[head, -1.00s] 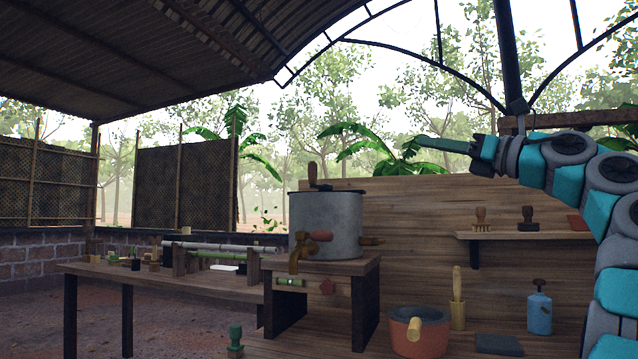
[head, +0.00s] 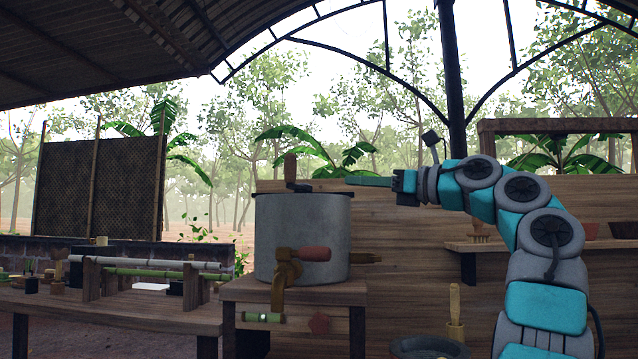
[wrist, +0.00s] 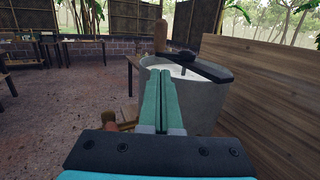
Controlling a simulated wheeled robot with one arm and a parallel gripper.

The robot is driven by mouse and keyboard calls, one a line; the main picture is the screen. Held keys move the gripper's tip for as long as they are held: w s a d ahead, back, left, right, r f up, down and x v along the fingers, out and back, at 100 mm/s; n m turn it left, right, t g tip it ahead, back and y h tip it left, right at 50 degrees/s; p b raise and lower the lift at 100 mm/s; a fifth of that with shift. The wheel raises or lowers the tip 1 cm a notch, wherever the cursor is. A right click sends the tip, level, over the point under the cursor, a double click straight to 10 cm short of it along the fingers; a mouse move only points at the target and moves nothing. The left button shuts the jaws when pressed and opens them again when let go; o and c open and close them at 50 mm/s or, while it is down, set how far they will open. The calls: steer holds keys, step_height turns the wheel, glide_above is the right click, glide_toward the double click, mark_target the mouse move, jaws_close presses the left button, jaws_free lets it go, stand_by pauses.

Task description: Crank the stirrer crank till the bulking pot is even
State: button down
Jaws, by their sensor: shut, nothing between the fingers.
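The bulking pot (head: 303,232) is a grey metal drum on a wooden stand. Pale liquid shows inside it in the wrist view (wrist: 178,72). The stirrer crank (head: 291,170) has an upright wooden handle on a dark arm over the rim; the wrist view shows the handle (wrist: 161,36) at the left end of the dark bar (wrist: 193,65). My gripper (head: 348,181) is shut and empty, its tips level with the pot's top, just right of the crank in the head view. In the wrist view its fingers (wrist: 162,75) point at the pot, apart from the handle as far as I can tell.
A brass tap (head: 284,275) with a reddish handle sticks out from the pot's front. A plank wall (head: 420,230) with a shelf is behind. A grey bowl (head: 428,347) sits below right.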

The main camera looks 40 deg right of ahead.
mark_target(294, 179)
steer(key=p+x, duration=0.3)
steer(key=x, duration=1)
steer(key=shift+a, duration=0.1)
steer(key=shift+a, duration=0.1)
